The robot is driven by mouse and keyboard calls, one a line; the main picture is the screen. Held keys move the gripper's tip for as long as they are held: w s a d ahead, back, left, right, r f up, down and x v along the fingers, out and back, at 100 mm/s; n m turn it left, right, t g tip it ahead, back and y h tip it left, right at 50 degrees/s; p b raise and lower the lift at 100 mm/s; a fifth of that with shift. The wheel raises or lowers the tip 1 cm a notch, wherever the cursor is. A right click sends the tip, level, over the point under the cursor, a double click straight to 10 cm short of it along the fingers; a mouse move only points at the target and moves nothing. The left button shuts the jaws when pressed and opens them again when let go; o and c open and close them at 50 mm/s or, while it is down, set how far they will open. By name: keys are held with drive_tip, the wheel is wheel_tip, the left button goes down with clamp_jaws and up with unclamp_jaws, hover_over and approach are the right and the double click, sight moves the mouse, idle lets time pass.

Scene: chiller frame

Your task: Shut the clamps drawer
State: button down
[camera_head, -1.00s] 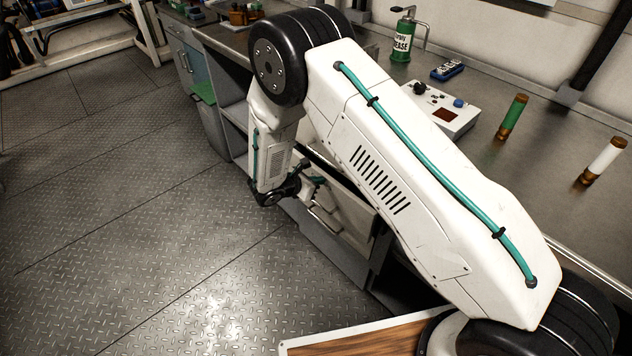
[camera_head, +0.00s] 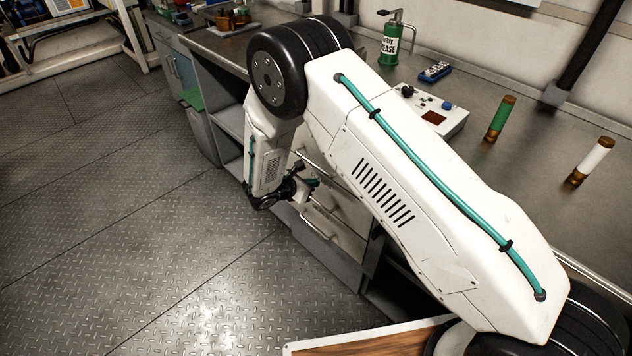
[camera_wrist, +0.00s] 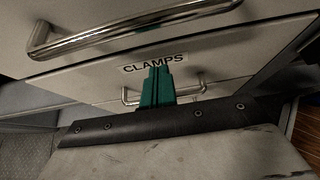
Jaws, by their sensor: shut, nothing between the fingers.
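The clamps drawer (camera_wrist: 215,62) has a pale front with a black CLAMPS label and a metal bar handle (camera_wrist: 190,92) below it in the wrist view. In the head view its front (camera_head: 342,212) sits under another drawer, close to the cabinet face. I cannot tell whether it is fully flush. Contact is unclear. In the head view my gripper (camera_head: 312,183) is by the drawer's left part.
An upper drawer handle (camera_wrist: 130,28) sticks out above the label. The bench top (camera_head: 500,185) holds a control box (camera_head: 433,112), a grease can (camera_head: 391,42) and two cylinders, green (camera_head: 500,120) and white (camera_head: 592,160). The floor (camera_head: 150,230) to the left is clear.

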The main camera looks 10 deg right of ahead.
drive_tip(key=v, duration=1.1)
drive_tip(key=shift+s+a+f, duration=0.25)
drive_tip(key=shift+s+f, duration=0.05)
drive_tip(key=shift+f, duration=0.05)
drive_tip(key=s+d+r+m+g+y, duration=0.2)
drive_tip(key=s+d+r+m+y, duration=0.1)
drive_tip(key=s+d+r+m, duration=0.5)
drive_tip(key=s+d+r+m+g+y, duration=0.1)
drive_tip(key=s+d+r+m+y, duration=0.2)
drive_tip(key=s+d+r+m, duration=0.5)
drive_tip(key=s+d+r+m+g+y, duration=0.2)
drive_tip(key=s+d+r+m, duration=0.7)
drive_tip(key=s+r, duration=0.9)
drive_tip(key=shift+s+d+r+g+y, duration=0.2)
drive_tip(key=shift+d+r+g+y, duration=0.15)
drive_tip(key=shift+r+y, duration=0.45)
drive_tip(key=c, duration=2.1)
unclamp_jaws()
drive_tip(key=shift+f, duration=0.1)
drive_tip(key=shift+c, duration=0.2)
